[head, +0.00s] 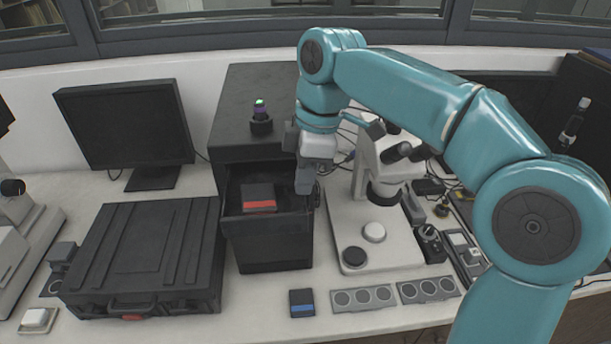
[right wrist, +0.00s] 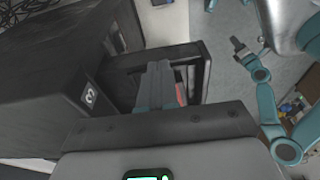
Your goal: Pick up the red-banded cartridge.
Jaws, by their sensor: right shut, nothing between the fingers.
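The red-banded cartridge (head: 259,198) is a dark block with a red stripe, lying in the open drawer (head: 268,224) of the black mounting press (head: 232,110). A bit of its red band (right wrist: 181,93) shows in the right wrist view, beside my gripper fingers. My right gripper (head: 304,187) is shut and empty, pointing down at the right side of the drawer, to the right of the cartridge and apart from it. In the right wrist view its fingers (right wrist: 156,86) are together in front of the drawer. My left gripper is not in the head view.
A blue-banded cartridge (head: 301,303) lies on the bench below the drawer. A black case (head: 145,252) stands to the left, a microscope (head: 384,228) to the right. Grey trays with round wells (head: 363,298) lie near the front edge. A monitor (head: 125,130) stands behind the case.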

